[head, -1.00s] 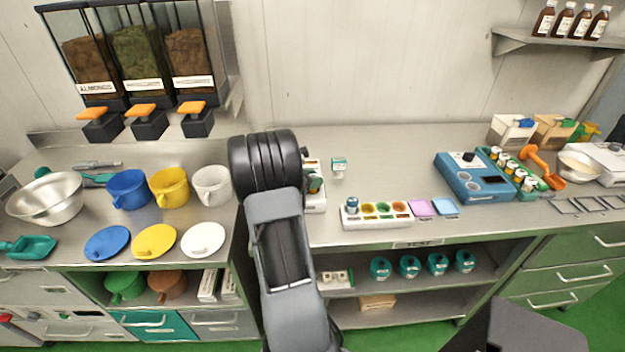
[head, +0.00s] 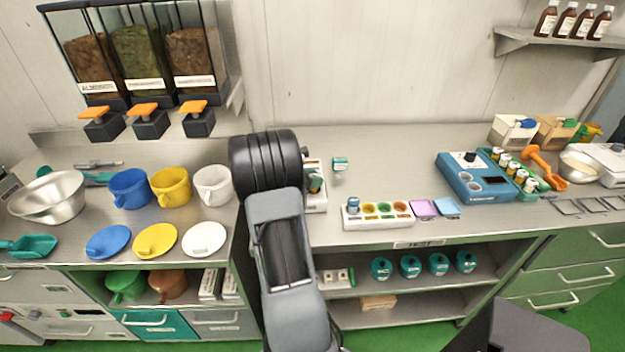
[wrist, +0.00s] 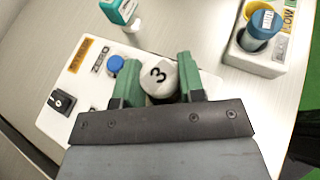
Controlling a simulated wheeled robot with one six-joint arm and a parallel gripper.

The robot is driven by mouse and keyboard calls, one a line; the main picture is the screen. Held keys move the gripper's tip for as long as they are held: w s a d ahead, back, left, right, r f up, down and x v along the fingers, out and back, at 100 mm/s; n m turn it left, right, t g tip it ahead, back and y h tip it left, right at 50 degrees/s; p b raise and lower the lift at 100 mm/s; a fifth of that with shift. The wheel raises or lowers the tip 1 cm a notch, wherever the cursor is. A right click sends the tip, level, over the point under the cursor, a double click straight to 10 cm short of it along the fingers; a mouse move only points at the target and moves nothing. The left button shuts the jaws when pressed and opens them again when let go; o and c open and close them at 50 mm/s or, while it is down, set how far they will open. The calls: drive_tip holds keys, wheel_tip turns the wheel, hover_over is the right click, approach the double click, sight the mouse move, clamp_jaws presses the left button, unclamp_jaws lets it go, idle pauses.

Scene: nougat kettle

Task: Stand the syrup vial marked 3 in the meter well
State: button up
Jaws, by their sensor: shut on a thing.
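My gripper (wrist: 155,85) is shut on a vial with a pale round cap marked 3 (wrist: 159,75), held between its two green fingers. The vial's body and base are hidden below the cap. Under and around it lies a white meter (wrist: 82,85) with a ZERO label, a blue button and a black knob. The meter's well is hidden, so I cannot tell whether the vial is in it or above it. In the head view my arm covers most of the meter (head: 318,203), and a green finger (head: 316,184) shows beside it.
To the right are a white rack (head: 378,222) with a blue-capped vial and coloured wells, then a blue device (head: 470,188). Yellow and white jugs (head: 212,185) stand left. Bare counter lies between box and blue device.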

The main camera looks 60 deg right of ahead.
drive_tip(key=shift+f+b, duration=0.5)
drive_tip(key=shift+f, duration=0.2)
drive_tip(key=o, duration=0.7)
drive_tip(key=shift+r, duration=0.1)
drive_tip(key=shift+w+a+r+p, duration=0.3)
drive_tip(key=shift+w+a+p, duration=0.05)
drive_tip(key=shift+a, duration=0.15)
drive_tip(key=shift+p+v, duration=1.8)
drive_tip(key=shift+v, duration=3.05)
drive_tip(key=shift+f, duration=0.15)
